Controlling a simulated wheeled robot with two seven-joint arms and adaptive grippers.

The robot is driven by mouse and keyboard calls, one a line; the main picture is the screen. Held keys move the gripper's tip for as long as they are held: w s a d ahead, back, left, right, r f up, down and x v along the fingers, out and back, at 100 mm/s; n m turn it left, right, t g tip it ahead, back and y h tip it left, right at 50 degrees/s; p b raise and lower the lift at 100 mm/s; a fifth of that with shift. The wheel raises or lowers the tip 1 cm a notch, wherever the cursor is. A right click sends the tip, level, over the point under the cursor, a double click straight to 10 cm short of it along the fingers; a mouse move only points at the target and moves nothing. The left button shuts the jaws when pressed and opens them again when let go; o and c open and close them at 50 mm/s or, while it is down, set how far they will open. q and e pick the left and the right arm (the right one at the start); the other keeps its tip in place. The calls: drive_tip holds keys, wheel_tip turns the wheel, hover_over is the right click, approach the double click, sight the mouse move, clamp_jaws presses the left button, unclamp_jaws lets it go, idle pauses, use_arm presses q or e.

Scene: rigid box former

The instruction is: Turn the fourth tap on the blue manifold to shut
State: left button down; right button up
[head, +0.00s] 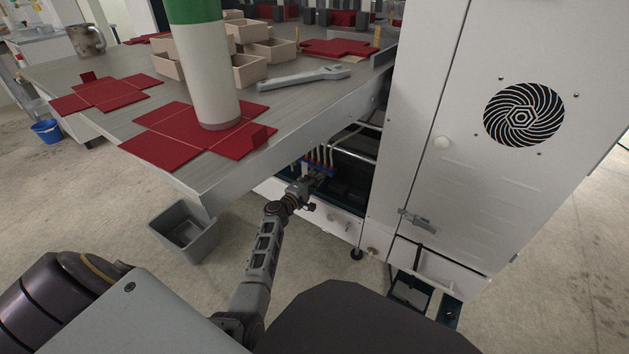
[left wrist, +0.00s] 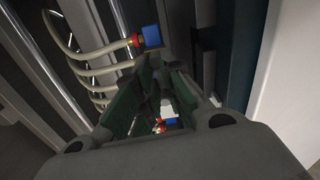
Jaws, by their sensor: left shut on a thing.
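The blue manifold (head: 322,169) sits low inside the open machine bay under the table edge, with several pale hoses and red fittings. My left gripper (head: 318,178) reaches in at it from the left. In the left wrist view the left gripper (left wrist: 165,98) is shut on a small pale part between its fingers, which looks like a tap handle (left wrist: 168,108). One blue end of the manifold (left wrist: 151,36) with a red fitting shows beyond the fingers. The fingers hide most of the manifold, so I cannot tell which tap is held or its angle. My right gripper is not in view.
The table (head: 330,110) overhangs the bay, close above my left arm. The white machine cabinet (head: 470,150) stands right of the bay. Pale hoses (left wrist: 85,52) run close beside the gripper.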

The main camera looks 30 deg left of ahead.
use_arm(q)
drive_tip(key=shift+d+m, duration=0.1)
drive_tip(key=shift+m, duration=0.5)
drive_tip(key=c, duration=1.5)
unclamp_jaws()
drive_tip(key=shift+c, duration=0.2)
drive_tip(key=shift+s, duration=0.1)
drive_tip(key=s+a, duration=0.1)
drive_tip(key=s, duration=1)
drive_tip(key=shift+s, duration=0.4)
